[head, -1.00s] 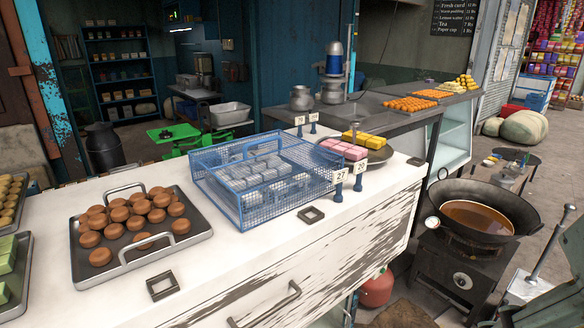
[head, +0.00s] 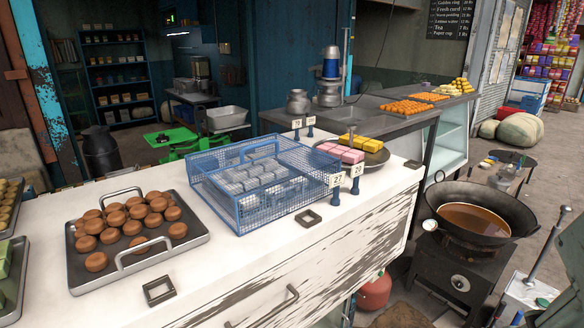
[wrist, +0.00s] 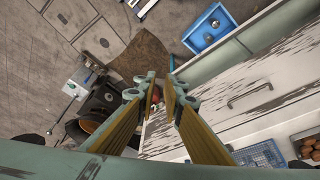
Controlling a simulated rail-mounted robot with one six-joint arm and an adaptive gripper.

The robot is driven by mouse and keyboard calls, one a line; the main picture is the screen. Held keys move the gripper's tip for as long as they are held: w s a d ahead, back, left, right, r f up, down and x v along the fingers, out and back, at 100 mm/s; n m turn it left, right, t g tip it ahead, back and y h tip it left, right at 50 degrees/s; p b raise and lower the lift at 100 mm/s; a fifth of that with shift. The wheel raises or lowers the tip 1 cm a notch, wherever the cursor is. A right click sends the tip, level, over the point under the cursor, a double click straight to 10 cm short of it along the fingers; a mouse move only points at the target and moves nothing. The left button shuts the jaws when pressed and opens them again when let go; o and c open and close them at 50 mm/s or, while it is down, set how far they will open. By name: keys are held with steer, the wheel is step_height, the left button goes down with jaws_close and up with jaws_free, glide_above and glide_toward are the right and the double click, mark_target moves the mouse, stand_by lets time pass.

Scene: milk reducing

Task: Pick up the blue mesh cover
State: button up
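The blue mesh cover (head: 262,210) sits on the white counter (head: 250,262) in the head view, over several silvery-grey blocks (head: 250,178). A blue handle (head: 260,145) arches at its top. In the wrist view the mesh cover (wrist: 262,153) shows at the lower right, partly cut off by the bottom edge. My gripper (wrist: 160,78) is open and empty in the wrist view, its two fingers with tan pads apart. It is well away from the cover, and the cover is not between the fingers. My gripper does not show in the head view.
A metal tray of round brown sweets (head: 130,225) stands left of the cover. Price-tag stands (head: 336,188) and a plate of pink and yellow blocks (head: 375,155) are close on its right. A pan of oil (head: 470,215) stands farther right. The counter front is mostly clear.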

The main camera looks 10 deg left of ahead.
steer(key=w+a+r+m+y+p, duration=0.1)
steer(key=w+a+r+p, duration=0.2)
steer(key=w+r, duration=0.15)
steer(key=w+a+r+m+p, duration=0.1)
steer(key=w+a+r+p, duration=0.15)
steer(key=w, duration=0.35)
step_height(320, 180, up, 10)
steer(key=m+g+y+p, duration=0.1)
steer(key=m+y+p, duration=0.35)
steer(key=p, duration=1.25)
glide_above(261, 144)
steer(key=s+d, duration=0.3)
steer(key=d, duration=0.1)
steer(key=m+h, duration=0.2)
steer(key=shift+s+f+n, duration=0.1)
steer(key=shift+s+n, duration=0.1)
steer(key=shift+n, duration=0.05)
steer(key=shift+f, duration=0.15)
steer(key=shift+x, duration=4.2)
steer(key=shift+w+a, duration=0.1)
